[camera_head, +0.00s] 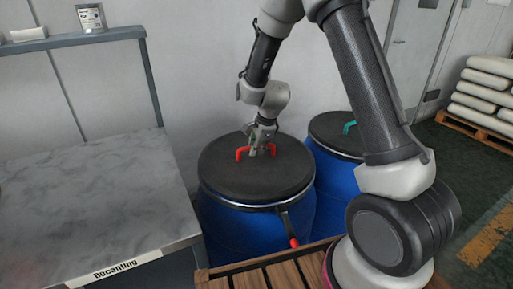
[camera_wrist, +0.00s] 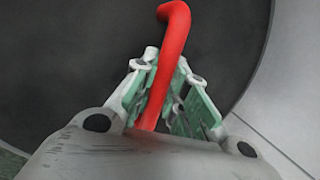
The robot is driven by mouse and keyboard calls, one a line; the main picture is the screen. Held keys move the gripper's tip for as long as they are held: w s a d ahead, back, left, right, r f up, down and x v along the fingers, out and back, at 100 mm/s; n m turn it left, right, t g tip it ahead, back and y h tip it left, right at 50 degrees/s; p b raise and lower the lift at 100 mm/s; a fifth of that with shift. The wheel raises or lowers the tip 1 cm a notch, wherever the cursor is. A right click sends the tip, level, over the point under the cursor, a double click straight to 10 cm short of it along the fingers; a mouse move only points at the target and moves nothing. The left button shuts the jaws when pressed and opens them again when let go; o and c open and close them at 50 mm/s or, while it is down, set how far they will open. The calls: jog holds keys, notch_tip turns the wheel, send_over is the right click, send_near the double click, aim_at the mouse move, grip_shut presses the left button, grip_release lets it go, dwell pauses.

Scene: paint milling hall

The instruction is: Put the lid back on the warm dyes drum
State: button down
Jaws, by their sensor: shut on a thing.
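A blue drum (camera_head: 235,221) stands right of the work table, with a black lid (camera_head: 225,173) lying level on its top. The lid has a red handle (camera_head: 240,153). My gripper (camera_head: 261,150) points down over the middle of the lid and is shut on this red handle. In the wrist view, the red handle (camera_wrist: 174,40) passes between the green-padded fingers of my gripper (camera_wrist: 165,95), above the dark lid (camera_wrist: 80,40). A metal ring with a red-tipped lever (camera_head: 292,241) shows at the drum's front rim. Any drum label is not visible.
A second blue drum (camera_head: 338,182) with a black lid and teal handle (camera_head: 349,127) stands close behind to the right. A table marked "Decanting" (camera_head: 90,200) is at left. A wooden slatted surface (camera_head: 265,277) lies in front. White sacks (camera_head: 485,95) are stacked on a pallet.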

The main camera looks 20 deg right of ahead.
jog(key=shift+f, duration=0.85)
dwell(0.3)
jog(key=c, duration=1.3)
grip_release()
jog(key=shift+c, duration=0.2)
jog(key=shift+r, duration=0.1)
jog(key=v, duration=1.2)
jog(key=s+d+n+g, duration=0.2)
jog(key=s+n+g, duration=0.1)
jog(key=s+n, duration=0.7)
jog(key=s+d+r+n+t+h, duration=0.1)
jog(key=s+d+r+n, duration=0.3)
jog(key=s+r, duration=0.4)
jog(key=s+d+r+n+t, duration=0.3)
jog(key=s+d+r+n, duration=0.1)
jog(key=s+d+r, duration=0.3)
jog(key=s+r, duration=0.2)
jog(key=s, duration=0.2)
jog(key=shift+s+h, duration=0.25)
jog(key=shift+h, duration=0.15)
